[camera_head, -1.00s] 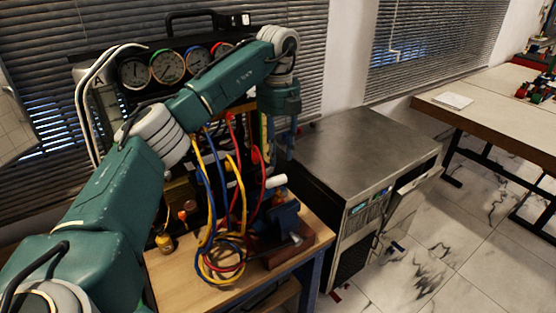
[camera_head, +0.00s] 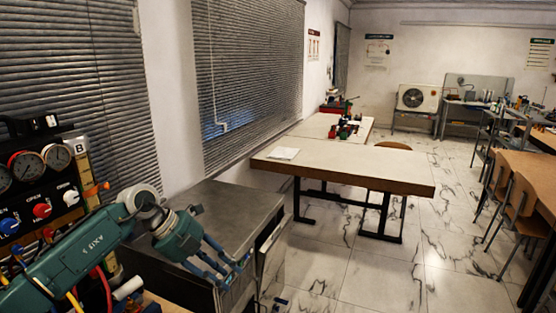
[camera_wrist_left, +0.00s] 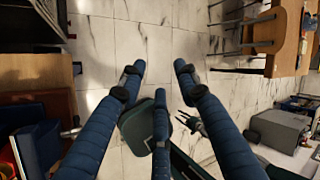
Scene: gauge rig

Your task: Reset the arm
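My left arm comes in from the lower left in the head view. My left gripper (camera_head: 232,272) hangs tilted down and to the right in front of the metal cabinet, its blue fingers spread and empty. In the left wrist view the fingers of my left gripper (camera_wrist_left: 160,76) stand apart with bare floor between them. What looks like my right gripper (camera_wrist_left: 188,121) shows small in that view, fingers apart, with nothing seen in it. The right arm is not in the head view.
The metal cabinet (camera_head: 218,212) stands beside and behind my left gripper. The gauge panel (camera_head: 40,190) is at the left edge, with hoses below. A long table (camera_head: 350,170) stands further back. Chairs and benches line the right. The tiled floor (camera_head: 345,270) between is clear.

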